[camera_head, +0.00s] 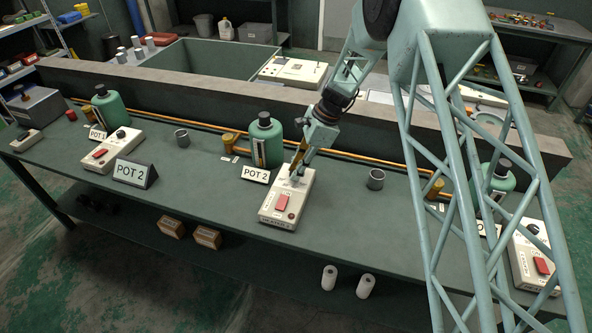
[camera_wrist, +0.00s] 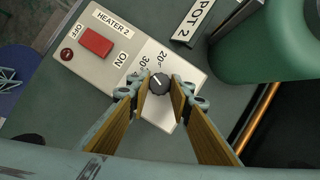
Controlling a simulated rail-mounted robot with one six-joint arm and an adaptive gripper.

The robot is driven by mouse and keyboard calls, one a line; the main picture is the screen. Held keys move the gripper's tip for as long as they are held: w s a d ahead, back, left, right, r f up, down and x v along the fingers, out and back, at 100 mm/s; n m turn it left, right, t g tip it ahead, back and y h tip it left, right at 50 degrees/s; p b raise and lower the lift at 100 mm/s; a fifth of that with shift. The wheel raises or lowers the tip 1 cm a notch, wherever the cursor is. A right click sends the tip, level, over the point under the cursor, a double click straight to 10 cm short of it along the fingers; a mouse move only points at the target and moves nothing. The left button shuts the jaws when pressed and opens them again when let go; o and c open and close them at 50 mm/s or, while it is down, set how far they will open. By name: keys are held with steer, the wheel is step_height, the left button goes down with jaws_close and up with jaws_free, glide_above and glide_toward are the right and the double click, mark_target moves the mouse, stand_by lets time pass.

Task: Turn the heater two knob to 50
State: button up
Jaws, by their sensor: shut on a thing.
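The heater 2 box (camera_head: 284,205) is a cream unit with a red switch on the table, in front of a green pot. In the wrist view the heater 2 box (camera_wrist: 100,62) shows its label, OFF and ON marks, the red switch (camera_wrist: 96,42) and a small dark red lamp. Its knob (camera_wrist: 159,84) is black and round with a light pointer line. The marks 20° and 30° show beside the knob; other marks are hidden by my fingers. My gripper (camera_wrist: 158,92) is shut on the knob, one finger on each side. In the head view my gripper (camera_head: 297,175) reaches down to the box.
The green pot (camera_head: 264,142) with a POT 2 sign (camera_head: 256,175) stands close behind the box. An orange pipe runs behind.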

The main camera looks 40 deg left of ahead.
steer(key=shift+n, duration=0.3)
steer(key=n, duration=0.2)
steer(key=n+g+h+p, duration=0.1)
steer(key=n, duration=0.1)
steer(key=shift+a+h, duration=0.15)
steer(key=shift+h, duration=0.15)
steer(key=n, duration=0.2)
steer(key=n+h+p, duration=0.1)
steer(key=n, duration=0.1)
steer(key=shift+w+a+n+h, duration=0.1)
steer(key=shift+a+n+h, duration=0.05)
steer(key=shift+n+h, duration=0.2)
steer(key=n+h, duration=0.1)
steer(key=n, duration=0.2)
steer(key=n+h, duration=0.1)
steer(key=n, duration=0.2)
steer(key=shift+a+h, duration=0.1)
steer(key=shift+h, duration=0.15)
steer(key=shift+n, duration=0.25)
steer(key=o, duration=0.8)
steer(key=shift+o, duration=0.2)
steer(key=shift+r+t, duration=0.1)
steer(key=shift+t, duration=0.2)
steer(key=v, duration=1.1)
steer(key=shift+w+r, duration=0.15)
steer(key=shift+r, duration=0.2)
